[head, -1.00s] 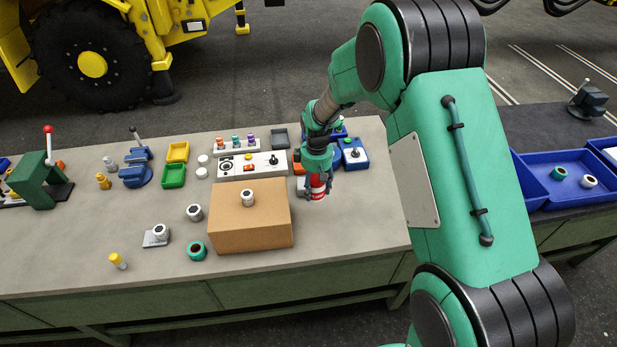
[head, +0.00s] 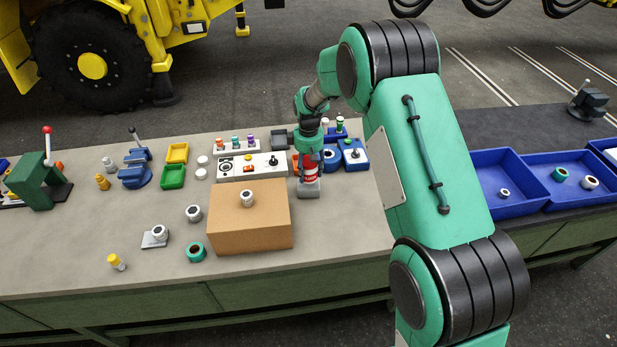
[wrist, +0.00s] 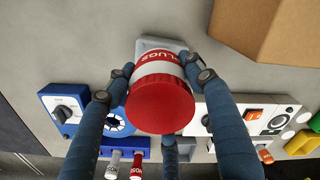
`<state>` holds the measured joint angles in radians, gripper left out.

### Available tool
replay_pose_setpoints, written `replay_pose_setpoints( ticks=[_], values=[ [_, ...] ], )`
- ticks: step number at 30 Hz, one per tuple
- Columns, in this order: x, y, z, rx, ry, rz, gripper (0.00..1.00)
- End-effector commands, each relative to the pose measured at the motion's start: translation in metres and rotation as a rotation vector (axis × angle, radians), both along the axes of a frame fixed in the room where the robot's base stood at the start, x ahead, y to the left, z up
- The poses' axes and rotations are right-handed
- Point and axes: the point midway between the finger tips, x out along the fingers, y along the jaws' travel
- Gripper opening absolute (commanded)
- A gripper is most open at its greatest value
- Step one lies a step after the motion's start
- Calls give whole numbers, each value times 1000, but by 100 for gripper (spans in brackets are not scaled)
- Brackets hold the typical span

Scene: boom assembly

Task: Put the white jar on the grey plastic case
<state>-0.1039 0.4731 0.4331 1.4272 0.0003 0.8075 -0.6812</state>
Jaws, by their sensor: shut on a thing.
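A light grey block, seemingly the grey plastic case (head: 309,190), lies directly under the jar on the bench. Its edge shows past the jar in the wrist view (wrist: 151,43); the rest is hidden. The jar looks upright over the case. I cannot tell whether they touch.
A cardboard box (head: 249,228) with a white ring on top stands just left of the jar. A white control panel (head: 238,167) and a blue switch box (head: 354,155) sit close behind. Blue trays (head: 507,172) are at the right. The bench right of the case is clear.

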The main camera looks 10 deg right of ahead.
Motion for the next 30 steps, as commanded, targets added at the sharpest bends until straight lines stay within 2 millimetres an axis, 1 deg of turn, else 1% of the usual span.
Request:
replay_pose_setpoints(
  ticks=[5,12,15,24,29,30],
  values=[
    [0,0,-4,0,1,0,26],
    [0,0,-29,-1,1,0,26],
    [0,0,-35,0,0,0,26],
    [0,0,-35,0,0,0,26],
    [0,0,-38,0,0,0,26],
    [0,0,-38,0,0,0,61]
  ],
)
